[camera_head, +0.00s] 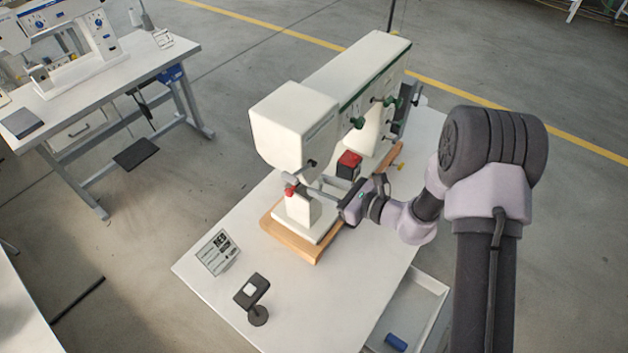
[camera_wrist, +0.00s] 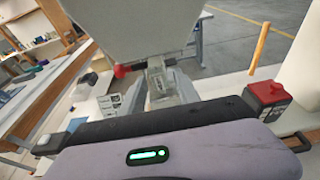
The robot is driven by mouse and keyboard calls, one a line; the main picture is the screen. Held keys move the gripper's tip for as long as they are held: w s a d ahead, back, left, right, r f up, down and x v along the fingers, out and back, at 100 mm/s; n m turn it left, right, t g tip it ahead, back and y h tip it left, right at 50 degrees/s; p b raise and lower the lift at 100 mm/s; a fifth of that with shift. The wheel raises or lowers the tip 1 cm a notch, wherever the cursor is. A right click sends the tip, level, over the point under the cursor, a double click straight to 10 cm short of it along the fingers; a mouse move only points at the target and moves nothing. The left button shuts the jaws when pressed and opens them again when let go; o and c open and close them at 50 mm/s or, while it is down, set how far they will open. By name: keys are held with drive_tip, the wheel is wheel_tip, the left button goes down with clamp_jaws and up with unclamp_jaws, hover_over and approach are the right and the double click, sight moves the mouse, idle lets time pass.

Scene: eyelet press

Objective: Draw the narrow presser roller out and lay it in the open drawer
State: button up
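The cream press machine (camera_head: 292,125) stands on a wooden base on the white table. My gripper (camera_head: 312,190) reaches in from the right, its fingertips under the machine's head beside a red knob (camera_head: 289,190). In the wrist view my fingers (camera_wrist: 161,88) stand on both sides of a small grey metal part (camera_wrist: 156,70) below the head, with the red knob (camera_wrist: 122,71) just left. This part is probably the presser roller; its outline is mostly hidden, and I cannot tell whether the fingers press on it. The open drawer (camera_head: 432,283) is at the table's lower right, with a blue cylinder (camera_head: 396,342) in it.
A red-topped dark box (camera_head: 348,164) stands close behind my gripper. Green-knobbed fittings (camera_head: 357,122) stick out of the machine's side. A printed card (camera_head: 218,252) and a small dark stand (camera_head: 252,292) are on the table's front part. The drawer's visible floor is otherwise clear.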

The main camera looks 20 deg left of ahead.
drive_tip(key=shift+f+b, duration=0.1)
drive_tip(key=shift+b, duration=0.25)
idle(0.3)
drive_tip(key=shift+c, duration=0.5)
clamp_jaws()
